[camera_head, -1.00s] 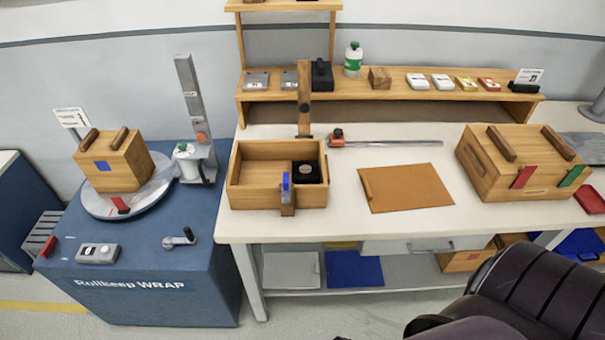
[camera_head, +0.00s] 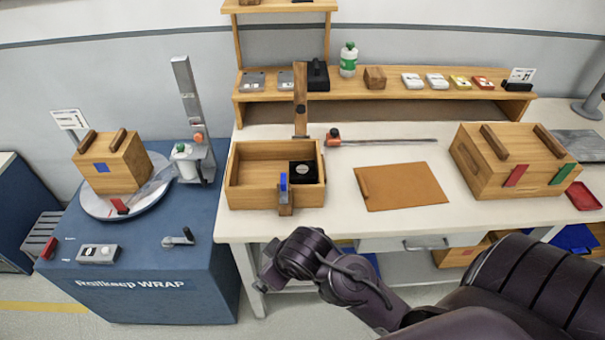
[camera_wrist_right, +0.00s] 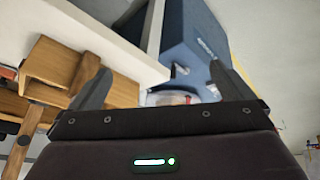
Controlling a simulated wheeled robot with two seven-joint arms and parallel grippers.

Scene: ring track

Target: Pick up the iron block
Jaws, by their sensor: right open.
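No block here is clearly marked as iron. A black block (camera_head: 318,75) stands on the shelf beside two flat grey pieces (camera_head: 252,82). Another black block (camera_head: 303,173) with a pale round top sits in the right part of the open wooden tray (camera_head: 243,198). My right gripper (camera_head: 268,270) is in front of the table's front edge, below and apart from the tray. In the right wrist view its fingers (camera_wrist_right: 160,85) are spread with nothing between them. My left gripper is not in view.
A wooden crate (camera_head: 505,170) stands at the table's right. A brown board (camera_head: 400,187) lies mid-table. The blue wrapping machine (camera_head: 150,285) stands left, with a wooden box (camera_head: 112,165) on its turntable. A wooden post (camera_head: 300,95) rises behind the tray.

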